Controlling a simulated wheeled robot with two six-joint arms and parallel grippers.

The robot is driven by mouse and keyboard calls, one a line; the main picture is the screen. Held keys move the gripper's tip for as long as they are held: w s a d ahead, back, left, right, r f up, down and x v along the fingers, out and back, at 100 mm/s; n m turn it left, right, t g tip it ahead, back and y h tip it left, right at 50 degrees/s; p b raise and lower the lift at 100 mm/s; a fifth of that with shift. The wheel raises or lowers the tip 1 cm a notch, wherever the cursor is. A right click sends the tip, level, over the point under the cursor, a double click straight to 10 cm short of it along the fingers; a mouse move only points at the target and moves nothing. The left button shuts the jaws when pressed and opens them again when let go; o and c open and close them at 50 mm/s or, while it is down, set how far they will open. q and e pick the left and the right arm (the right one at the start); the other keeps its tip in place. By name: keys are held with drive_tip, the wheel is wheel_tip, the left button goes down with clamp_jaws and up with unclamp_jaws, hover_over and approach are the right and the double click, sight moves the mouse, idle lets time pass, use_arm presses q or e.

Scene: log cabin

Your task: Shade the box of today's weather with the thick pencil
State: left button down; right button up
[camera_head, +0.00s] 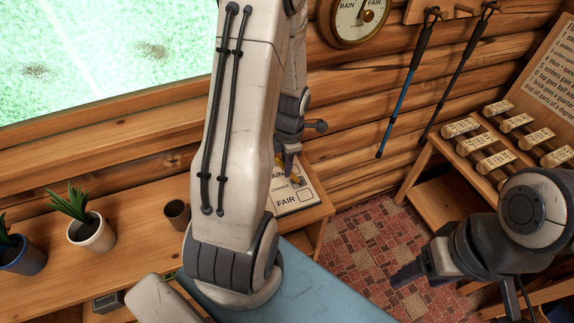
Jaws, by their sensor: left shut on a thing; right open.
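A white card (304,203) lies on the wooden counter, with printed lines; "FAIR" and an empty box beside it are readable at the bottom, "CHANGE" above, and "RAIN" partly covered at the top. My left gripper (290,160) is over the card's upper part, partly hidden behind my arm. It is shut on what looks like the thick pencil, of which only a small yellow piece (297,183) shows near the card. I cannot tell whether the tip touches the card. A round dial (350,20) marked RAIN and FAIR hangs on the wall, cut by the top edge. My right gripper (417,272) is open and empty above the rug.
A brown cup (177,214) and potted plants (92,232) stand on the counter (135,195) to the left, below a window. Two poles (408,83) hang on the log wall. A rack of labelled pieces (495,152) stands at right. A patterned rug (370,232) covers the floor.

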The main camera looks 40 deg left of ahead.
use_arm(q)
drive_tip(key=shift+d, duration=0.1)
drive_tip(key=shift+w+d, duration=0.4)
drive_tip(key=shift+w, duration=0.35)
drive_tip(key=shift+s+a, duration=0.1)
drive_tip(key=shift+s, duration=0.05)
drive_tip(key=shift+s+a+b, duration=0.3)
drive_tip(key=shift+s+a, duration=0.1)
drive_tip(key=shift+s, duration=0.2)
drive_tip(key=shift+s+a, duration=0.1)
drive_tip(key=shift+s, duration=0.05)
drive_tip(key=shift+s+a, duration=0.3)
drive_tip(key=shift+s, duration=0.4)
drive_tip(key=shift+w, duration=0.1)
idle(0.4)
drive_tip(key=shift+w+d+b, duration=0.3)
drive_tip(key=shift+w+d, duration=0.1)
drive_tip(key=shift+w, duration=0.2)
